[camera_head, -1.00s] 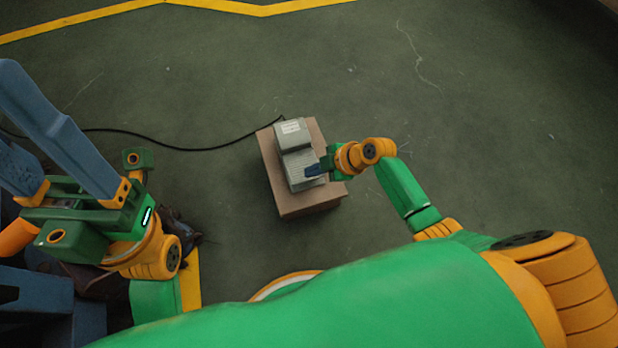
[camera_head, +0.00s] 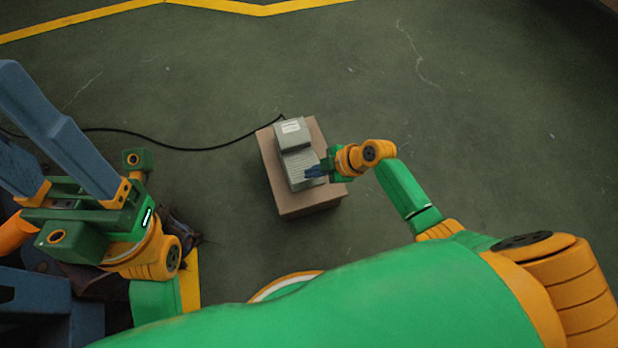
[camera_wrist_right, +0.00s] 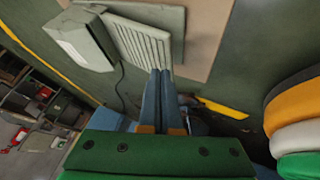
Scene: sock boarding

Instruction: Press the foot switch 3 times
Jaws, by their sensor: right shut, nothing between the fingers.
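The foot switch (camera_head: 298,163) is a light grey pedal with a ribbed tread and a raised housing. It lies on a brown block on the floor, in the middle of the head view. In the right wrist view, the ribbed tread (camera_wrist_right: 142,42) is just beyond my fingertips. My right gripper (camera_head: 308,173) is shut and empty, its blue fingertips at the right side of the tread. In the right wrist view, its fingers (camera_wrist_right: 161,74) lie together. Whether they touch the tread I cannot tell. My left gripper (camera_head: 15,112) is open and empty at the left, away from the switch.
The brown block (camera_head: 310,205) under the switch stands on green floor. A black cable (camera_head: 195,149) runs left from the switch. Yellow lines mark the floor at the back. The floor right of the block is clear. Shelving with items (camera_wrist_right: 35,110) shows in the right wrist view.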

